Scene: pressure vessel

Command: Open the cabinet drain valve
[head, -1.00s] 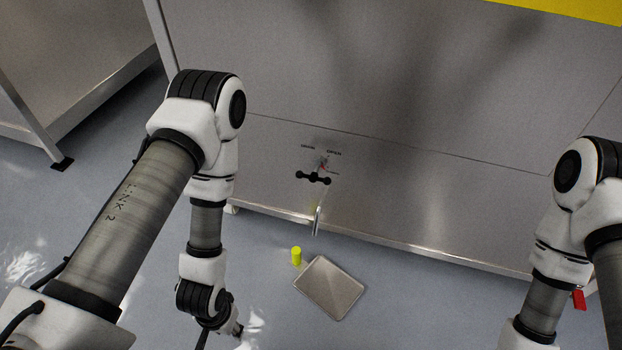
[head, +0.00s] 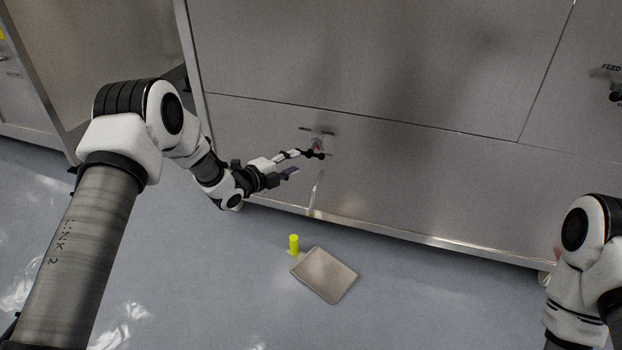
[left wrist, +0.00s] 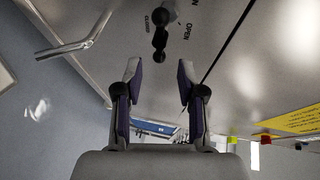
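The drain valve's black knobbed handle (head: 317,155) sits low on the steel cabinet front (head: 400,185), under two small labels, and looks roughly level. In the left wrist view the handle (left wrist: 159,40) shows near the words CLOSED and OPEN. A bent metal drain pipe (head: 313,192) hangs below the valve; it also shows in the left wrist view (left wrist: 75,47). My left gripper (head: 294,163) is open just left of the handle. In the left wrist view its spread fingers (left wrist: 159,72) point toward the handle, with nothing between them. Any contact is unclear. My right gripper is out of view.
A shallow metal tray (head: 325,275) lies on the floor below the pipe, with a yellow cylinder (head: 293,243) beside it. Another steel unit (head: 90,60) stands at the left. The floor in front of the cabinet is otherwise largely clear.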

